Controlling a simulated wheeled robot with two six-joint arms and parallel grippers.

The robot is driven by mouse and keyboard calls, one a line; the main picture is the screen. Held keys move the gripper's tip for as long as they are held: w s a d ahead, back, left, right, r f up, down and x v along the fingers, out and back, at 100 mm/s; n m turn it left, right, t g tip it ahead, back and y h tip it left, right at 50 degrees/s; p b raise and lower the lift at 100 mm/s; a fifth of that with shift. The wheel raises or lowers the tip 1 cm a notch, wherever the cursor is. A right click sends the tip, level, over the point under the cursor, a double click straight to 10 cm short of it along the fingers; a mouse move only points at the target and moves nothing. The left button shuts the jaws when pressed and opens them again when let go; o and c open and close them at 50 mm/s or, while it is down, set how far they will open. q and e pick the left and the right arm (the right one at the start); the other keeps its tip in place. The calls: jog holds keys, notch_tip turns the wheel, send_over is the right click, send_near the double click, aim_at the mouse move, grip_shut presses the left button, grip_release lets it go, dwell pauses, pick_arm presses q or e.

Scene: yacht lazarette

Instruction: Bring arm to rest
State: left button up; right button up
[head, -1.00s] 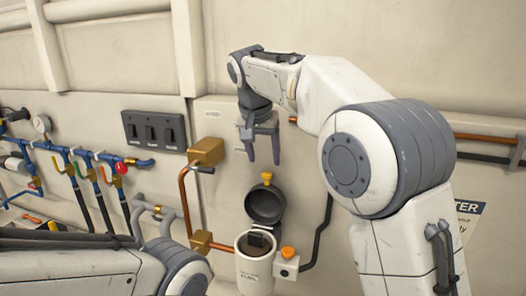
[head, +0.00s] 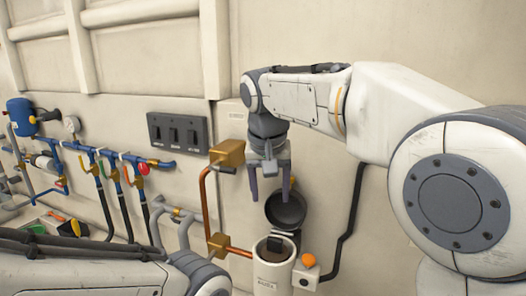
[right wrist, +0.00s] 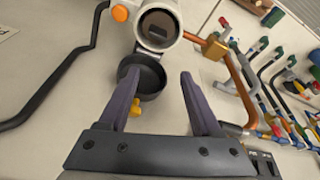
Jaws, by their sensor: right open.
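My right gripper (head: 270,190) is open and empty, its fingers pointing down in front of the wall, above the white canister (head: 272,272). In the right wrist view its two fingers (right wrist: 160,100) stand apart with nothing held between them. The canister also shows there (right wrist: 158,28), open at its mouth, with a dark block inside. Its round dark lid (head: 286,210) hangs open on the wall side, partly behind the right gripper's fingers in the head view. My left arm (head: 90,272) lies low at the left; its gripper is out of view.
An orange knob (head: 308,260) sits on a small box right of the canister. Brass blocks (head: 228,153) and copper pipe stand to the left. A black switch panel (head: 178,131) and blue pipes with valves (head: 110,165) line the wall. A dark hose (head: 352,215) runs at the right.

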jog(key=s+d+f+n+g+y+b, duration=0.1)
jog(key=s+f+n+b, duration=0.6)
jog(key=s+f, duration=1.9)
jog(key=shift+s+d+f+n+g+y+b, duration=0.25)
jog(key=shift+s+d+n+g+y+b, duration=0.1)
jog(key=shift+s+d+n+g, duration=0.6)
jog(key=shift+w+a+m, duration=0.1)
jog(key=shift+a+m, duration=0.1)
jog(key=shift+m, duration=0.15)
jog(key=shift+c, duration=0.2)
